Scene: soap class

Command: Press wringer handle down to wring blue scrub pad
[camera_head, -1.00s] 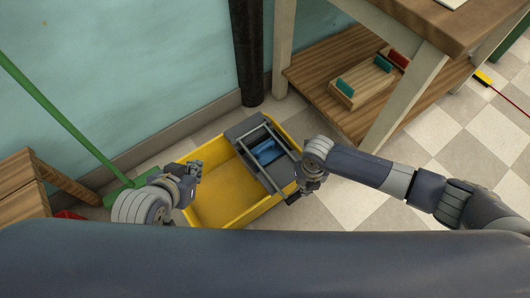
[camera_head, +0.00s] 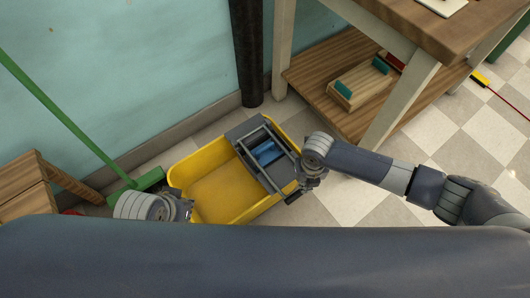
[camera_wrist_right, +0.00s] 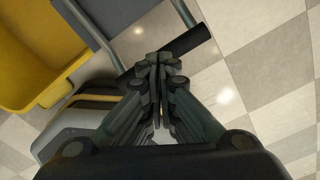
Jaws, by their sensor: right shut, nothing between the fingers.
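The yellow mop bucket (camera_head: 215,182) stands on the tiled floor with a grey wringer (camera_head: 247,128) over its right part. The blue scrub pad (camera_head: 266,152) lies inside the wringer. The wringer handle (camera_head: 294,194) has a dark grip at the bucket's right side; the grip (camera_wrist_right: 190,42) also shows in the right wrist view, just beyond my fingertips. My right gripper (camera_wrist_right: 157,58) is shut and empty, close to the grip; I cannot tell whether it touches. My left gripper (camera_head: 183,209) is at the bucket's left front edge, and its fingers are too small to read.
A wooden table with a lower shelf (camera_head: 312,88) stands at the back right, holding a wooden crate (camera_head: 352,92). A dark pipe (camera_head: 247,60) runs up the wall behind the bucket. A green broom (camera_head: 70,125) leans at left beside a wooden stool (camera_head: 28,188).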

